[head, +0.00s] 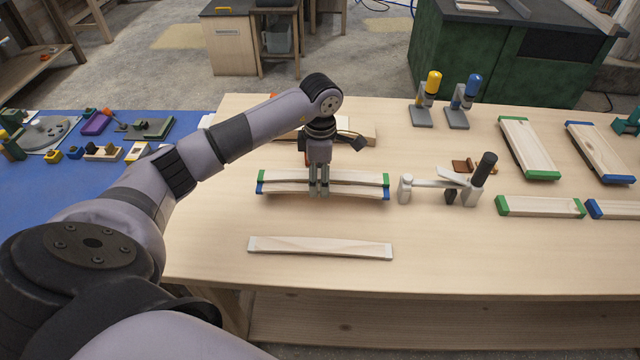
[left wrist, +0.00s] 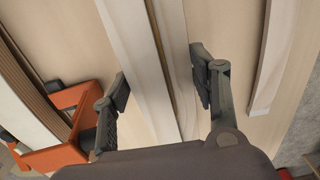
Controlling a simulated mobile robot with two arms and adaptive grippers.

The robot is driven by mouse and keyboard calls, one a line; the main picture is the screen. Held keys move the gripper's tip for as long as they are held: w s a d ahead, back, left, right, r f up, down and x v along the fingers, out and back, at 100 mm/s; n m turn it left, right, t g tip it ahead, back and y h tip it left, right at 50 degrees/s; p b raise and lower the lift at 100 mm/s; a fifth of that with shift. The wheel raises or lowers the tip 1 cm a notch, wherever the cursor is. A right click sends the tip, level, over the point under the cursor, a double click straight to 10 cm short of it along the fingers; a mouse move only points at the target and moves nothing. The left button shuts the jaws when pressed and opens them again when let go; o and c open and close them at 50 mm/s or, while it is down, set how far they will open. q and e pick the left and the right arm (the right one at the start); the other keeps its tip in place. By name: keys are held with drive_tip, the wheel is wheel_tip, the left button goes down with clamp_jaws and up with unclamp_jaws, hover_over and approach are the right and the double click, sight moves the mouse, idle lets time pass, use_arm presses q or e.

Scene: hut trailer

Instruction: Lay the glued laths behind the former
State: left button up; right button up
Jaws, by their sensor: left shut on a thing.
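My left gripper (head: 319,188) is shut across two pale laths lying side by side on the bench. The back lath (head: 355,179) has green ends, the front lath (head: 290,188) blue ends. Both look slightly bowed, and the gripper hides their middle. In the left wrist view the gripper's fingers (left wrist: 161,84) stand on either side of the laths (left wrist: 145,60). Behind my wrist is a pale wooden block (head: 358,134), possibly the former, largely hidden by the arm. A curved wooden edge (left wrist: 28,95) with orange brackets (left wrist: 75,140) shows in the left wrist view.
A single white-ended lath (head: 320,247) lies in front. A clamp-like tool (head: 450,186) stands to the right. Green-ended (head: 528,148) and blue-ended boards (head: 602,152) lie at right. A blue mat (head: 80,190) holds small tools.

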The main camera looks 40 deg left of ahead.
use_arm(q)
wheel_tip(320, 180, down, 4)
drive_tip(key=shift+r+p, duration=0.2)
drive_tip(key=shift+p, duration=0.2)
drive_tip(key=shift+f, duration=0.25)
drive_tip(key=o, duration=1.2)
use_arm(e)
drive_tip(key=shift+s+r, duration=0.25)
drive_tip(key=shift+s, duration=0.3)
use_arm(q)
drive_tip(key=shift+r, duration=0.15)
use_arm(e)
drive_tip(key=shift+a+r, duration=0.1)
drive_tip(key=shift+r, duration=0.05)
use_arm(q)
wheel_tip(320, 180, up, 11)
drive_tip(key=b, duration=0.3)
drive_tip(key=shift+r+b, duration=0.3)
drive_tip(key=shift+r, duration=0.2)
use_arm(e)
wheel_tip(320, 180, down, 4)
drive_tip(key=shift+r, duration=0.25)
